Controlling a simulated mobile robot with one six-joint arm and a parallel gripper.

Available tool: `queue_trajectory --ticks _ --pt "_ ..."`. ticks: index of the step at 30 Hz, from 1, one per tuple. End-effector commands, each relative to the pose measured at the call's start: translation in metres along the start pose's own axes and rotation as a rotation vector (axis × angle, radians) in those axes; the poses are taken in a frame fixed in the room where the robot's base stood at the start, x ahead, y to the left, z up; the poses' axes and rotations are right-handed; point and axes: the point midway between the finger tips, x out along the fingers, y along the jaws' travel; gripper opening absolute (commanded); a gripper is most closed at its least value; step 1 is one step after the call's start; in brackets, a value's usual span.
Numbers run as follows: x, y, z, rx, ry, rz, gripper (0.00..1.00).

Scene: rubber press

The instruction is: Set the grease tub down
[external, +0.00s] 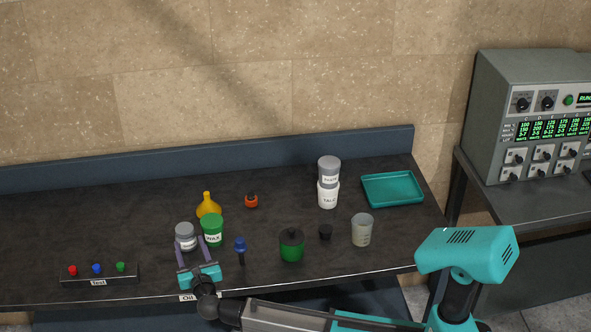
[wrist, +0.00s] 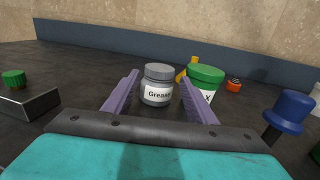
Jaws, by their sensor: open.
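The grease tub (wrist: 157,95) is a small clear-grey jar with a grey lid and a white label. It stands upright on the dark bench (external: 120,220) and also shows in the external view (external: 185,232). My gripper (wrist: 158,88) is open, with its two purple fingers on either side of the tub. In the wrist view a gap shows between each finger and the tub. The tub's base seems to rest on the bench.
A green-lidded tub (external: 212,230) stands close to the right of the grease tub, with a yellow bottle (external: 208,208) behind. A blue-topped tool (external: 240,246) and a green pot (external: 291,246) stand further right. A button box (external: 98,278) is at the left.

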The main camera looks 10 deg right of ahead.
Motion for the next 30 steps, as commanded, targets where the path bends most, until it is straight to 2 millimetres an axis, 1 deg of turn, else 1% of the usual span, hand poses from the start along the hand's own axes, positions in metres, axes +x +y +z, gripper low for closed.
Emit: queue_trajectory --ticks 5,10,20,23,26,30 --pt "-0.001 0.001 0.0 0.0 0.0 -0.002 0.51" --pt "-0.012 0.004 0.0 0.001 0.002 -0.028 0.51" --pt "-0.011 0.003 0.0 0.001 0.002 -0.032 0.51" --pt "-0.005 0.003 0.0 0.001 0.002 -0.032 0.51" --pt "0.004 0.004 0.0 0.001 0.002 -0.032 0.51" --pt "0.024 0.003 0.0 0.001 0.002 -0.033 0.51"
